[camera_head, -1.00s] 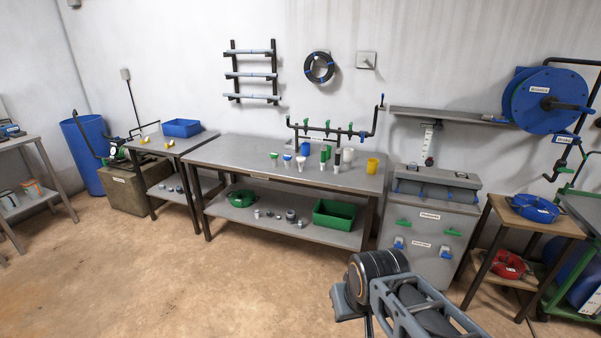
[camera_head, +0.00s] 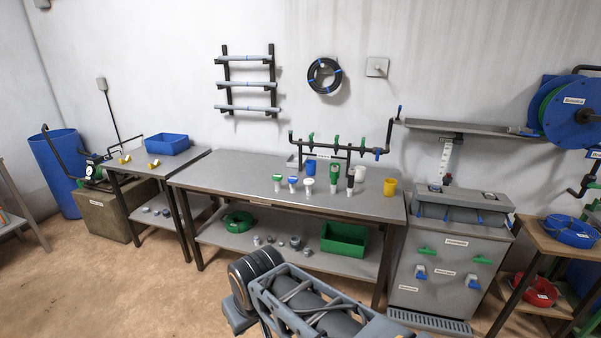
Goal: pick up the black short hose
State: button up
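A small dark upright piece (camera_head: 350,184), which looks like the black short hose, stands on the long grey workbench (camera_head: 225,176) among several short upright pieces. It is too small to make out in detail. A green-topped piece (camera_head: 334,178) stands just left of it, and a white one (camera_head: 360,174) is close behind on its right. Part of my arm shows at the bottom, in front of the bench. My gripper is not in view.
A yellow cup (camera_head: 390,187) stands right of the pieces. A manifold with green and blue valves (camera_head: 335,149) rises behind them. A coiled black hose (camera_head: 324,76) hangs on the wall. A grey cabinet (camera_head: 445,265) stands right of the bench. The bench's left part is clear.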

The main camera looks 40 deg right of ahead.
aim_at(351, 188)
jog(key=i, duration=1.45)
jog(key=z, duration=0.75)
jog(key=i, duration=0.8)
jog(key=z, duration=1.35)
jog(key=i, duration=0.65)
jog(key=z, duration=0.55)
